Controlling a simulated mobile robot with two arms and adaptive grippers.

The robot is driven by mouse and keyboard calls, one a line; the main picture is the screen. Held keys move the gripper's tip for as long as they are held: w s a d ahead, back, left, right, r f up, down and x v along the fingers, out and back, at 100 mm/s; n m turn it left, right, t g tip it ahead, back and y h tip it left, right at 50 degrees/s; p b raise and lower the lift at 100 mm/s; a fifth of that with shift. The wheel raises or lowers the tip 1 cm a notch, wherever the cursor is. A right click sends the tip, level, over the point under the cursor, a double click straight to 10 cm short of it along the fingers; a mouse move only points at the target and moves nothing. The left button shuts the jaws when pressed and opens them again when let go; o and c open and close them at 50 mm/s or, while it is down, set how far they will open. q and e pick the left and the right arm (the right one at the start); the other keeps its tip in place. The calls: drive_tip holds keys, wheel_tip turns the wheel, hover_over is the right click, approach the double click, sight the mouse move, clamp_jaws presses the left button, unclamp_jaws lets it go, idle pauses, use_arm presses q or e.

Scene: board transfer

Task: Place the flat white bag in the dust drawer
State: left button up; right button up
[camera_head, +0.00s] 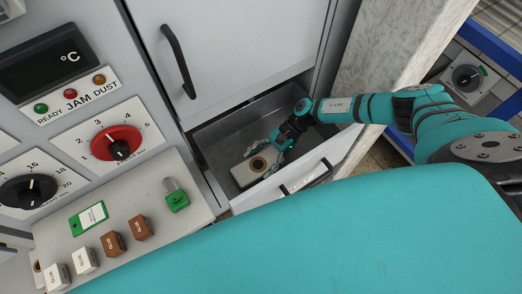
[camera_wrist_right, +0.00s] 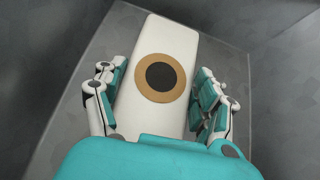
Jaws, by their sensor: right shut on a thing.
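The flat white bag (camera_head: 247,174), with a tan ring and dark centre, lies inside the open grey dust drawer (camera_head: 222,139). My right gripper (camera_head: 271,157) reaches down into the drawer and is shut on the bag. In the right wrist view the bag (camera_wrist_right: 168,32) runs lengthwise between the fingers of the right gripper (camera_wrist_right: 161,93), one on each side. The grey drawer floor shows around it. I cannot tell whether the bag's underside touches the floor. My left gripper is not in view.
The drawer front (camera_head: 337,160) with its handle stands close beside my right arm. A closed grey door (camera_head: 235,45) is above the drawer. A control panel with a red dial (camera_head: 117,143) and a ledge with small blocks (camera_head: 112,243) are at the left.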

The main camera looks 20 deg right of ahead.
drive_tip(key=shift+f, duration=0.3)
drive_tip(key=shift+f, duration=0.15)
drive_tip(key=o, duration=1.2)
